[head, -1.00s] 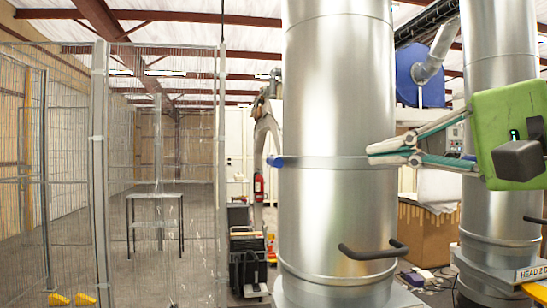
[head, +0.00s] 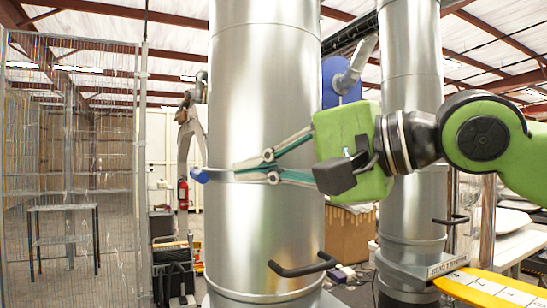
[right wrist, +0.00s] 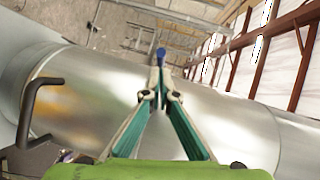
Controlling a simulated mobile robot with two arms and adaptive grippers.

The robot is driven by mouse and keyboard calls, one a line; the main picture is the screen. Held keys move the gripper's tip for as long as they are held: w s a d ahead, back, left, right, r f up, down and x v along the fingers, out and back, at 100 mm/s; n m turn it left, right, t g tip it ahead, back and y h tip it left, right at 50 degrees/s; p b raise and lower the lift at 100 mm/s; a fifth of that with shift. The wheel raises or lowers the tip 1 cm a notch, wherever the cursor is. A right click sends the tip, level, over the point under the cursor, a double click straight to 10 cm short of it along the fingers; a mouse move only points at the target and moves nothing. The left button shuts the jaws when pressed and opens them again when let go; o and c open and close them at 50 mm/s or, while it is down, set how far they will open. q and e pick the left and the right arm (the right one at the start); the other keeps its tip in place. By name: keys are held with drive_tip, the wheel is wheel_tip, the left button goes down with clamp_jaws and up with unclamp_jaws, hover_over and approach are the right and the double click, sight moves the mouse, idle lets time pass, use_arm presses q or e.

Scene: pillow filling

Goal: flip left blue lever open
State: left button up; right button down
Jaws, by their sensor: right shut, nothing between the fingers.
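The blue lever (head: 199,176) sticks out at the left side of the near large metal cylinder (head: 262,90), at the level of its band. In the right wrist view its blue end (right wrist: 160,54) shows just beyond my fingertips. My right gripper (head: 237,170) reaches in from the right, in front of the cylinder. Its fingers are shut and empty, with the tips a little to the right of the lever. A gap or touch between tips and cylinder cannot be told. My left gripper is not in view.
A black handle (head: 300,267) juts from the cylinder below my right gripper. A second metal cylinder (head: 408,220) stands to the right, behind my arm. A wire fence (head: 70,150) is at the left. A yellow piece (head: 490,290) lies low at the right.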

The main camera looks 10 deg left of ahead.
sight(198, 175)
drive_tip(key=p+x, duration=0.1)
drive_tip(key=x, duration=0.3)
drive_tip(key=shift+w+a, duration=0.1)
drive_tip(key=shift+a, duration=0.05)
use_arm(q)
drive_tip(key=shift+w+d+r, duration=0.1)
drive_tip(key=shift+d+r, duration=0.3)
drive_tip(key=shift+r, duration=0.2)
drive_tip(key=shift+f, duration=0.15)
